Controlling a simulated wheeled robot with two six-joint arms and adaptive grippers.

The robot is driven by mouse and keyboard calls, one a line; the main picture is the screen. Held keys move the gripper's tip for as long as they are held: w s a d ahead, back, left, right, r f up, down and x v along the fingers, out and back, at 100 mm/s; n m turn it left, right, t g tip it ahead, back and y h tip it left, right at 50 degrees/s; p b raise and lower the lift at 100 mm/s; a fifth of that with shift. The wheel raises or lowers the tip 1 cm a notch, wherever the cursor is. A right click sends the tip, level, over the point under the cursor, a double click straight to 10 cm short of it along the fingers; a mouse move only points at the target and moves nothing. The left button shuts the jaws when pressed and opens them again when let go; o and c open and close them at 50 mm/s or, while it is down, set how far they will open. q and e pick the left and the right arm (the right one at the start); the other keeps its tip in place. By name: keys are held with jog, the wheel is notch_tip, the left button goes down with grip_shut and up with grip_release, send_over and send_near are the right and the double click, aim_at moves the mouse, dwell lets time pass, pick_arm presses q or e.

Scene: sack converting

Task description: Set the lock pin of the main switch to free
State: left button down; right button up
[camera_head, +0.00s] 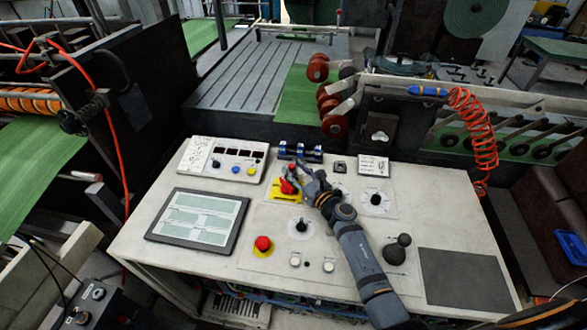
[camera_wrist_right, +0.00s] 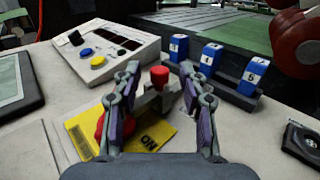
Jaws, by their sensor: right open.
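The main switch is a yellow plate (camera_head: 284,197) on the console, with "ON" lettering visible on the plate in the right wrist view (camera_wrist_right: 150,142). Its red handle (camera_head: 287,186) is partly behind my left-hand finger in the wrist view (camera_wrist_right: 101,128). A small red knob (camera_wrist_right: 159,77), which looks like the lock pin's head, stands on a grey metal part beside the handle. My right gripper (camera_wrist_right: 160,72) is open, with its fingers on either side of the red knob. In the head view my right gripper (camera_head: 301,173) hides part of the switch. My left gripper is not in view.
Blue numbered blocks (camera_wrist_right: 211,58) stand behind the switch. A button box (camera_head: 222,159) and a tablet (camera_head: 198,222) lie to the left. A red emergency button (camera_head: 263,243), a rotary knob (camera_head: 301,226) and a dark joystick (camera_head: 397,249) are nearer the front.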

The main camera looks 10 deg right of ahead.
jog(key=shift+w+a+f, duration=0.2)
jog(key=shift+w+f, duration=0.05)
jog(key=shift+w, duration=0.4)
jog(key=shift+r, duration=0.1)
jog(key=shift+s+d+r, duration=0.15)
jog(key=shift+s+r, duration=0.25)
jog(key=shift+s, duration=0.25)
jog(key=shift+c, duration=0.5)
jog(key=shift+w+f, duration=0.1)
jog(key=shift+w, duration=0.05)
jog(key=shift+c, duration=1.3)
jog(key=shift+w+f, duration=0.1)
jog(key=shift+w, duration=0.05)
jog(key=shift+c, duration=2.3)
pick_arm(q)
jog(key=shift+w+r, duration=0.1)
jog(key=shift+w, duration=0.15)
pick_arm(e)
grip_shut()
